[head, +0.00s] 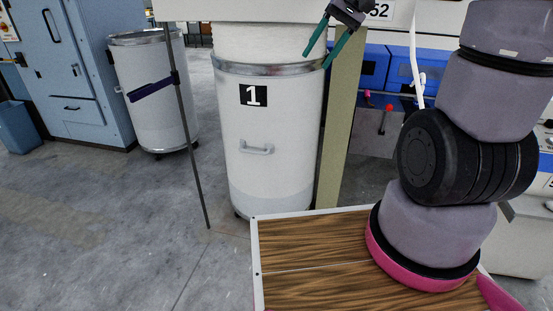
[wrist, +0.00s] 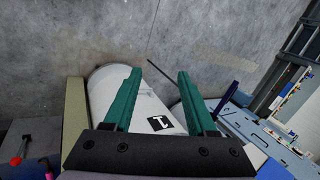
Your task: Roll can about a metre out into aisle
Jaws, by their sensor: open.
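The can marked 1 (head: 270,185) stands upright on wheels in the head view, white with a metal rim and a grey handle (head: 256,150) on its front. It stands under a white machine part, beside a tan post (head: 341,125). My gripper (head: 317,61) is open, its green fingers pointing down at the right side of the can's rim. In the wrist view my gripper (wrist: 159,71) shows both fingers apart, with the can (wrist: 103,92) beyond and partly hidden by them. I cannot tell whether a finger touches the rim.
A second white can (head: 158,110) stands at the left beside a blue cabinet (head: 75,70). A blue bin (head: 17,127) is far left. The grey floor (head: 100,230) in front is clear.

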